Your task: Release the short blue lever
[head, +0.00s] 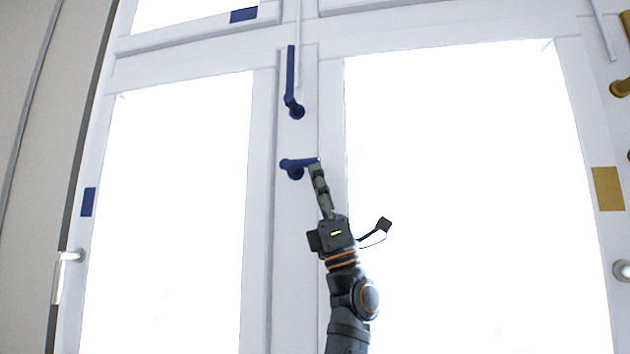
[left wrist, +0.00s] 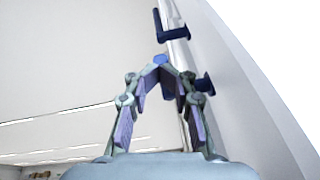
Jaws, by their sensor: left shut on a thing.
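The short blue lever (head: 297,163) lies about level on the white window post, above its round pivot. My left gripper (head: 317,167) comes up from below and is shut on the lever's right end. In the left wrist view, the fingertips of my left gripper (left wrist: 162,68) meet around the blue end of the short lever (left wrist: 160,59). Much of the lever is hidden behind the fingers there. My right gripper is in neither view.
A longer blue lever (head: 291,78) stands upright just above on the same post, and it also shows in the left wrist view (left wrist: 172,33). Bright panes flank the post. A silver handle (head: 60,275) is at the left, a brass one (head: 620,88) at the right.

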